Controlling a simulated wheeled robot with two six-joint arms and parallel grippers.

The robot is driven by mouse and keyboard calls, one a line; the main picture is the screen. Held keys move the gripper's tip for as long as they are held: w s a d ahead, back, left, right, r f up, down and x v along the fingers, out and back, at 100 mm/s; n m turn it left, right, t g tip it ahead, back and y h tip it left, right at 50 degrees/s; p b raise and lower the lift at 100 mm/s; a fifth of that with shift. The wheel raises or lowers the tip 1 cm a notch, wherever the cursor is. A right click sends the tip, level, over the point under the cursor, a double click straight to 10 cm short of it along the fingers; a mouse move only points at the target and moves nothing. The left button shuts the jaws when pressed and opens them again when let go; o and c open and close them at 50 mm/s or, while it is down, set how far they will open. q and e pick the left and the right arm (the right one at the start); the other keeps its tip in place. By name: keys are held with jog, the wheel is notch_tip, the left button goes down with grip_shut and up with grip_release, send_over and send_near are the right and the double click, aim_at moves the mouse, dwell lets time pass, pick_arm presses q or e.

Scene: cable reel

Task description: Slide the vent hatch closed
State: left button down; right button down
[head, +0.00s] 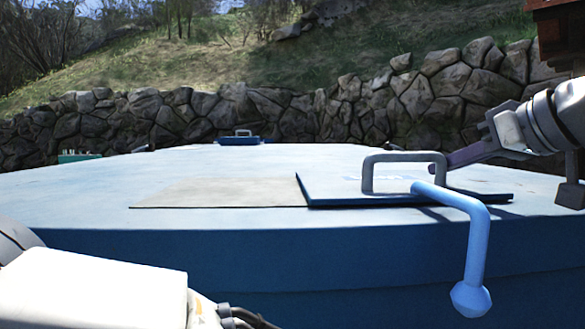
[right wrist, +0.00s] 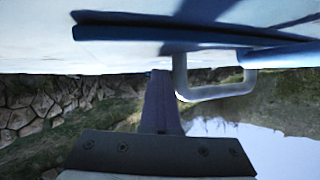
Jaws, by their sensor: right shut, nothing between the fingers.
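The vent hatch (head: 335,190) is a thin blue plate lying on the right part of the pale blue top, with a grey bar handle (head: 400,157) standing on it. A flat grey rectangle (head: 220,192) lies exposed left of the hatch. My left gripper is not in view.
A light blue bent crank (head: 476,245) with a knob hangs in front of the hatch's right part. Another small blue hatch with a handle (head: 240,139) is at the far edge. A stone wall (head: 200,120) stands behind. The top's left side is mostly clear.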

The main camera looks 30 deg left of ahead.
aim_at(398, 159)
jog(key=shift+s+a, duration=0.6)
jog(key=shift+a, duration=0.35)
jog(key=shift+s+a, duration=0.6)
jog(key=shift+a, duration=0.3)
jog(key=shift+s+a, duration=0.75)
jog(key=shift+a, duration=0.35)
jog(key=shift+s+a, duration=0.75)
jog(key=shift+a, duration=0.3)
jog(key=shift+s+a+p, duration=0.45)
jog(key=shift+s+a, duration=0.75)
jog(key=shift+a, duration=0.6)
jog(key=shift+s+a+p, duration=0.45)
jog(key=shift+s+a, duration=0.75)
jog(key=shift+a, duration=0.65)
jog(key=shift+s+a+p, duration=0.45)
jog(key=shift+s+a, duration=0.75)
jog(key=shift+a, duration=0.6)
jog(key=shift+w+d+r+p, duration=0.3)
jog(key=shift+d+r+p, duration=0.15)
jog(key=shift+r+p, duration=0.25)
jog(key=shift+w+d+r+p, duration=0.3)
jog(key=shift+d+r+p, duration=0.15)
jog(key=shift+r, duration=0.35)
